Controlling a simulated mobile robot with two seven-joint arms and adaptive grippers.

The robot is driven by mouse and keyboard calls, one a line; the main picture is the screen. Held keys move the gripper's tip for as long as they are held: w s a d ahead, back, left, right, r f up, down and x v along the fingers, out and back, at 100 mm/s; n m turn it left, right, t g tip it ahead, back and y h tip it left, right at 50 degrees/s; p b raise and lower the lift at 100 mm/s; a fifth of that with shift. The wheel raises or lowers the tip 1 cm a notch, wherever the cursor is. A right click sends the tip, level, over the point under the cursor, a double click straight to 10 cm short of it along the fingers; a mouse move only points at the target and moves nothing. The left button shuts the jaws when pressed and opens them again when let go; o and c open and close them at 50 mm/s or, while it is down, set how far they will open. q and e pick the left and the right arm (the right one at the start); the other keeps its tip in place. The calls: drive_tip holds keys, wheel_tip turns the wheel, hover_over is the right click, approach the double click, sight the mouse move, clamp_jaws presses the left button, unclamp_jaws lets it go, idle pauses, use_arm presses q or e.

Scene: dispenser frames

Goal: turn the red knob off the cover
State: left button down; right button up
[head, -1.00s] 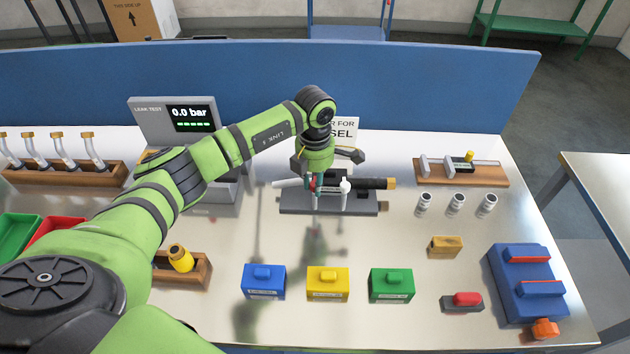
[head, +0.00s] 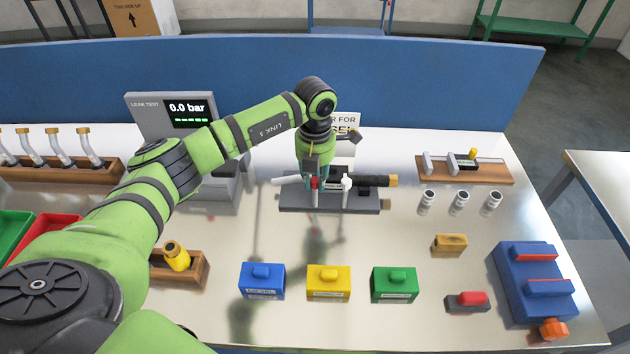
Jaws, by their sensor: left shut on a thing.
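My left gripper (head: 315,186) points down at the fixture on the grey base plate (head: 330,207) in the middle of the table. It is shut on the small red knob (head: 314,184), of which only a little red shows between the fingers. A white lever-like piece (head: 286,181) sticks out to the left of the knob, and a white-topped post (head: 346,185) stands to its right. A black cylinder with a yellow end (head: 376,181) lies along the right of the fixture. I cannot make out the cover's outline behind the fingers. My right gripper is not in view.
Blue (head: 262,283), yellow (head: 328,284) and green (head: 394,285) blocks stand in front. A leak tester (head: 150,116) is behind my arm.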

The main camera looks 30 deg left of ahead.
sight(315, 180)
use_arm(q)
drive_tip(key=n+b, duration=0.1)
drive_tip(key=n, duration=0.4)
drive_tip(key=shift+f+n+b, duration=0.1)
drive_tip(key=shift+n+b, duration=0.6)
drive_tip(key=shift+n, duration=1.8)
drive_tip(key=c, duration=1.1)
unclamp_jaws()
wheel_tip(315, 180, up, 12)
drive_tip(key=shift+r, duration=0.1)
